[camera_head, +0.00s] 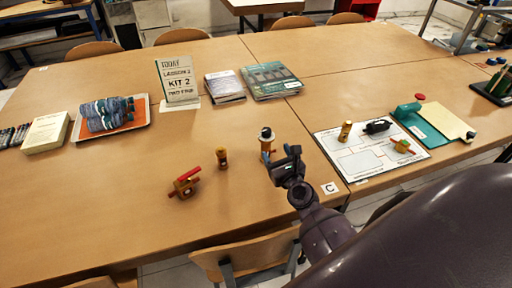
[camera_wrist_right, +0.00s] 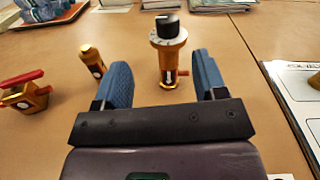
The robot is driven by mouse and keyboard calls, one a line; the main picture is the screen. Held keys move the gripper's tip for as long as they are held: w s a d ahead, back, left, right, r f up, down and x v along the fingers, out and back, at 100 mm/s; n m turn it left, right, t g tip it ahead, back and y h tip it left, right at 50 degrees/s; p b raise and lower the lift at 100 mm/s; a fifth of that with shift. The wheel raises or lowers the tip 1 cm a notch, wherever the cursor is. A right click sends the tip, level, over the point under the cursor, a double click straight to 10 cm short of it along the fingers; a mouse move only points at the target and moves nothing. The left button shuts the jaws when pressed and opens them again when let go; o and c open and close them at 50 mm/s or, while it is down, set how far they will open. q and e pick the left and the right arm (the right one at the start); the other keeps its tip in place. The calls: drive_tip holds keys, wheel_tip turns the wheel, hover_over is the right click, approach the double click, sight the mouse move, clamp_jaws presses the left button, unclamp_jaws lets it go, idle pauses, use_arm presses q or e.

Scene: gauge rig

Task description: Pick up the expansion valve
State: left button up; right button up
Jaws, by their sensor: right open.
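The likely expansion valve (camera_head: 267,136), a brass body with a white dial and black knob, stands upright on the table. The gripper's blue-padded fingers (camera_wrist_right: 161,75) are spread wide and empty, one to each side of the valve in the picture. No contact shows; I cannot tell whether the fingertips reach around it. My left gripper is not in view.
A small brass fitting (camera_head: 222,160) and a red-handled brass valve (camera_head: 185,184) stand to the left. A white sheet (camera_head: 347,160) with several parts lies to the right, beside a teal clipboard (camera_head: 424,128).

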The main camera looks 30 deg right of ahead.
sight(269, 134)
drive_tip(key=shift+m, duration=0.7)
drive_tip(key=w, duration=0.1)
drive_tip(key=w+d, duration=0.1)
drive_tip(key=w, duration=0.1)
drive_tip(key=shift+w+d, duration=0.3)
drive_tip(key=shift+w, duration=0.05)
drive_tip(key=shift+w+d+r, duration=0.1)
drive_tip(key=shift+w+d, duration=0.15)
drive_tip(key=shift+w, duration=0.85)
drive_tip(key=shift+w+d+r, duration=0.1)
drive_tip(key=shift+w+d, duration=0.15)
drive_tip(key=shift+w, duration=0.8)
drive_tip(key=shift+w+d, duration=0.25)
drive_tip(key=shift+w, duration=0.85)
drive_tip(key=shift+c, duration=0.3)
clamp_jaws()
